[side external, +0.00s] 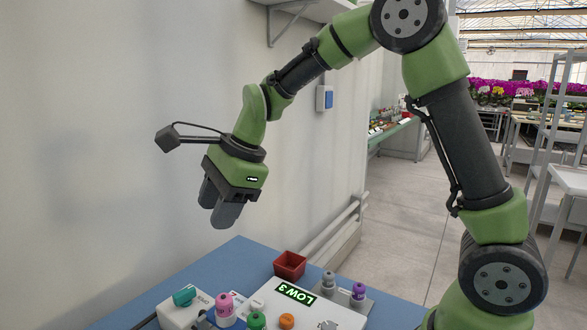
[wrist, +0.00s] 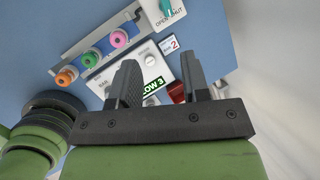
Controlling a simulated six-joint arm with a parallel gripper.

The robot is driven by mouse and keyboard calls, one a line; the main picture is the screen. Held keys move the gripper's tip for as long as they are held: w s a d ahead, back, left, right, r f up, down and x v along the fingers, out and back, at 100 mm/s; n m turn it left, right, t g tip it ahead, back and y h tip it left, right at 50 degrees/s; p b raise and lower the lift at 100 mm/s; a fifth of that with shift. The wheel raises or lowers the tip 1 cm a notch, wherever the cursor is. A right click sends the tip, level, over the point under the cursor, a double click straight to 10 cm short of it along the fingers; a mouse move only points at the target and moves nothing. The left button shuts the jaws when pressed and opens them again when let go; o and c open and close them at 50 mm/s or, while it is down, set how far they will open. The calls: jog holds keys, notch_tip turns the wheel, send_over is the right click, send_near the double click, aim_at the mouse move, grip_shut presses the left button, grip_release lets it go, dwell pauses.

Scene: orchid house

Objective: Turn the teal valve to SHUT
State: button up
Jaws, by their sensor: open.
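The teal valve (side external: 184,295) sits on a white box (side external: 174,318) near the left end of the blue bench. In the wrist view the teal valve (wrist: 167,8) is at the top edge, partly cut off, beside a white plate lettered OPEN and SHUT (wrist: 170,20). I cannot tell for sure which word its handle points to. My gripper (side external: 218,212) is open and empty, pointing down, well above the bench and apart from the valve. In the wrist view my gripper (wrist: 159,68) has its two fingers spread.
A white panel with a LOW 3 display (side external: 296,293) stands on the blue bench (side external: 238,254). Pink (side external: 225,304), green (side external: 257,320) and purple (side external: 358,291) knobbed things and a red pot (side external: 290,264) are around it. A wall stands behind the bench.

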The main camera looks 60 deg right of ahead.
jog(key=s+r+n+t, duration=0.1)
jog(key=s+r+n, duration=0.2)
jog(key=s+n, duration=0.2)
jog(key=s+d+r+n, duration=0.1)
jog(key=s+r+n, duration=0.3)
jog(key=s, duration=0.4)
jog(key=shift+d+r+n+t, duration=0.2)
jog(key=shift+r+n+t, duration=0.15)
jog(key=shift+n, duration=0.35)
jog(key=shift+w, duration=0.1)
jog(key=m+g+y, duration=0.1)
jog(key=m+g, duration=0.4)
jog(key=m, duration=0.4)
send_over(188, 288)
jog(key=d, duration=0.4)
notch_tip(188, 288, down, 15)
jog(key=shift+y, duration=0.3)
jog(key=x, duration=1)
jog(key=shift+s+f, duration=0.3)
jog(key=shift+s, duration=0.1)
grip_shut()
